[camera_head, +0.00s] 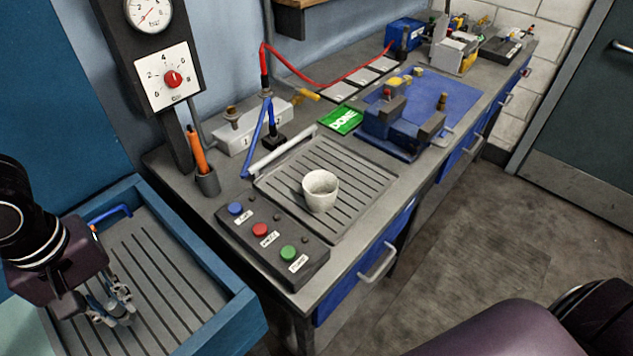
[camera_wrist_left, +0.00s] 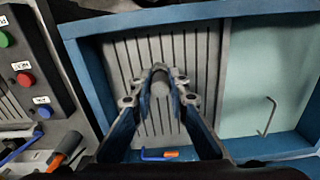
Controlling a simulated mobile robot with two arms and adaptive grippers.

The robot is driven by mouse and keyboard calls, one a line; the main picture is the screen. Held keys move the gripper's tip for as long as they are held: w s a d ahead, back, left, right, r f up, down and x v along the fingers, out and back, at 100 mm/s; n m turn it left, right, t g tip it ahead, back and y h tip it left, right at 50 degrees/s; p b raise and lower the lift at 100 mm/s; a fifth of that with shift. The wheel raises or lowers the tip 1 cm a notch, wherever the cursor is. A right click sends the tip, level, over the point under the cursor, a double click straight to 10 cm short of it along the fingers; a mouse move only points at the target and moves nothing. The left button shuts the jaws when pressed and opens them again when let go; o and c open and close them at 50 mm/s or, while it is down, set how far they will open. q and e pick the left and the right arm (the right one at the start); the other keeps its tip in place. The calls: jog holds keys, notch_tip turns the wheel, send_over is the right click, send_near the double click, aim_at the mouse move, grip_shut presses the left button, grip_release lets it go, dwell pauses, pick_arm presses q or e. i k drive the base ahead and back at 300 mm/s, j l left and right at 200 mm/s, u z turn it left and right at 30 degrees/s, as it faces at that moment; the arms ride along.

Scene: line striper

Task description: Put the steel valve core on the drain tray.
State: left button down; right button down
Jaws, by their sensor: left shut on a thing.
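My left gripper (camera_head: 118,308) is over the slatted grey area of a blue-walled tray at the lower left. In the left wrist view, my left gripper (camera_wrist_left: 160,82) is shut on a small grey rounded piece, which looks like the steel valve core (camera_wrist_left: 160,90). The fingers hide part of it. In the head view I cannot make it out clearly. Two slatted surfaces show: the blue-walled tray (camera_head: 222,277) and a grey slatted tray (camera_head: 375,172) on the bench; no label tells which is the drain tray. My right gripper is not in view.
A white cup (camera_head: 320,190) stands on the bench tray, beside a button box (camera_head: 272,243). A pressure gauge post and a pen cup (camera_head: 207,182) stand behind. A bent metal key (camera_wrist_left: 268,116) lies on the blue-walled tray's pale section; a blue bent tool (camera_wrist_left: 150,156) lies near its wall.

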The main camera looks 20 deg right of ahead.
aim_at(327, 158)
jog(key=i+l+z, duration=0.15)
jog(key=l+z, duration=0.25)
jog(key=i+l+z, duration=0.2)
jog(key=z, duration=0.15)
jog(key=i+l+z, duration=0.25)
jog(key=z, duration=0.15)
